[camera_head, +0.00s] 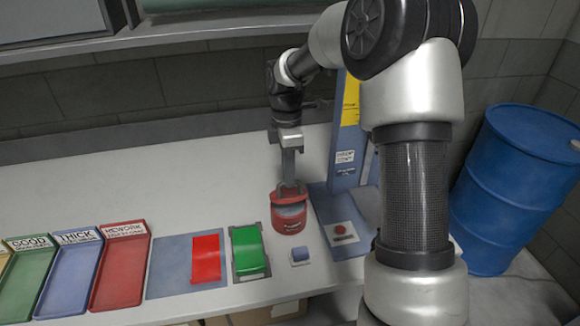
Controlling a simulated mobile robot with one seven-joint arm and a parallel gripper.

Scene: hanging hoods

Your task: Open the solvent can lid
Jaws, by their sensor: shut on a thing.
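The solvent can (290,217) is a small red can with a grey band, standing upright near the front edge of the bench. Its red top part (289,190) is at my gripper (289,182), which comes down on it from above. My gripper is shut on this top part, which appears to be the lid. The fingertips are small here and partly merge with the red. I cannot tell whether the lid is raised from the can.
Left of the can are a green curved piece (248,250), a blue mat (170,266) with a red piece (206,258), and labelled trays (122,270). A blue stand with a red button (340,229) is close on the right. A blue drum (510,185) stands beyond.

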